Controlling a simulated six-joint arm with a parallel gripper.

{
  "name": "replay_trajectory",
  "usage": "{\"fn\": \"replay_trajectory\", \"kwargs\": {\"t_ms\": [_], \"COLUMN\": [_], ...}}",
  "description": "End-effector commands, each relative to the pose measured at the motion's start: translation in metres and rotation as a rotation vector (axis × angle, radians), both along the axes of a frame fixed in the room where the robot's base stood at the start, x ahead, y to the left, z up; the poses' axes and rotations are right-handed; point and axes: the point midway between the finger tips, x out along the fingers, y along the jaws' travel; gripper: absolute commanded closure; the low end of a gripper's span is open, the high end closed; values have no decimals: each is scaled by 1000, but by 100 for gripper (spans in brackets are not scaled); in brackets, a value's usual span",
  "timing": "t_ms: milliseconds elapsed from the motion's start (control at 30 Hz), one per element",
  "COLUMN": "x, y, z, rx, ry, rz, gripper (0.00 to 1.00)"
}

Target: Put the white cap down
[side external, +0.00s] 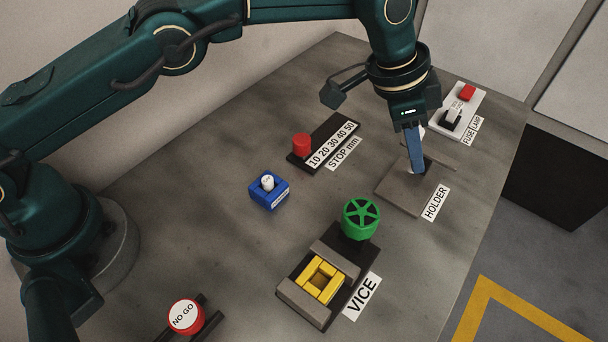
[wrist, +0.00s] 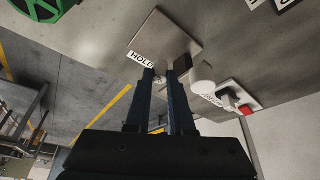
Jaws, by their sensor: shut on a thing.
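My gripper (side external: 416,172) points down over the grey holder plate (side external: 399,188), its blue fingers close above the plate. In the wrist view my gripper (wrist: 163,72) is shut with a narrow gap, and a small pale part shows there, which I take for the white cap (wrist: 160,80). The cap is mostly hidden by the fingers, and it cannot be made out in the side view. I cannot tell whether it touches the plate. The HOLDER label (side external: 435,202) lies along the plate's right edge.
A white rounded thing (wrist: 203,74) stands beside the right finger. The fuse and lamp panel (side external: 462,119) is behind. The red stop on its scale (side external: 325,142), a blue block (side external: 269,194) and the green-wheeled vice (side external: 325,284) stand to the left and front.

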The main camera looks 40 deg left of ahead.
Motion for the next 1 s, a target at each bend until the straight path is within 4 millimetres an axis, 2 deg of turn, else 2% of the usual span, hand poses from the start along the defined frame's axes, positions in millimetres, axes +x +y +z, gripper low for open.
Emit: {"fn": "replay_trajectory", "kwargs": {"t_ms": [167,500,900,933,1000], "x": [-1,-1,-1,-1,-1], "y": [-5,-4,-4,-4,-4], "z": [-5,-42,-46,-46,-46], "rx": [0,0,1,0,0], "ry": [2,2,1,0,0], "rz": [1,1,1,1,1], "gripper": [100,100,100,71,49]}}
